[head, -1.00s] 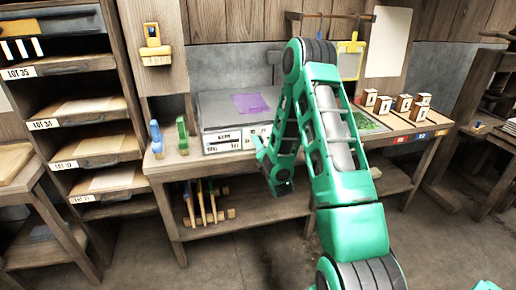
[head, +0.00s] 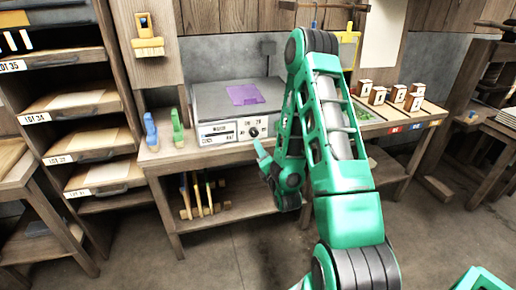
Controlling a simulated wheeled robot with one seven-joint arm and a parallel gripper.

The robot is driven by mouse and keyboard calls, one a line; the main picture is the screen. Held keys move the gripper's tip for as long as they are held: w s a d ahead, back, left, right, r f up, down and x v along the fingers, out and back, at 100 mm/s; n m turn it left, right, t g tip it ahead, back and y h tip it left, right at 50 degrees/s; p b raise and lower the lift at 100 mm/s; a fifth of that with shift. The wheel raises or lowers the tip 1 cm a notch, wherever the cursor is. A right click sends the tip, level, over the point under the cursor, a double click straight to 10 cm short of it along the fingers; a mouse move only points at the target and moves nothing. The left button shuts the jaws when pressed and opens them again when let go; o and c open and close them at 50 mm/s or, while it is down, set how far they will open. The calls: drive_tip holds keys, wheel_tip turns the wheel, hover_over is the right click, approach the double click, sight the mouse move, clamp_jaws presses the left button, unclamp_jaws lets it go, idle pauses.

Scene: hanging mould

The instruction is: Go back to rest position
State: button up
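My green arm rises from the bottom of the head view, bends at a high elbow and comes down in front of the workbench (head: 215,150). My gripper (head: 262,153) is at its lower end, near the bench's front edge, below the scale. It is small and partly turned away, so I cannot tell whether its fingers are open. No held object shows. A yellow-framed mould (head: 350,37) hangs from a rail on the back wall, partly behind my arm.
A lot-labelled shelf (head: 108,150) stands left. Floor in front is open.

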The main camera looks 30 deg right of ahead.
drive_tip(key=shift+s, duration=0.2)
idle(0.5)
drive_tip(key=s+d+r+m+g, duration=0.2)
drive_tip(key=s+r+m+g, duration=0.1)
drive_tip(key=s+m+g, duration=0.4)
drive_tip(key=s+d+r+m+g, duration=0.3)
drive_tip(key=s+m+g, duration=0.2)
drive_tip(key=s+m, duration=0.4)
drive_tip(key=s+a+r+m+g+y, duration=0.2)
drive_tip(key=s+a+m, duration=0.3)
drive_tip(key=s, duration=0.5)
drive_tip(key=s+a+r+m+g+y, duration=0.3)
drive_tip(key=s+a+r+m, duration=0.2)
drive_tip(key=s, duration=0.5)
drive_tip(key=shift+m, duration=0.6)
drive_tip(key=shift+s, duration=0.1)
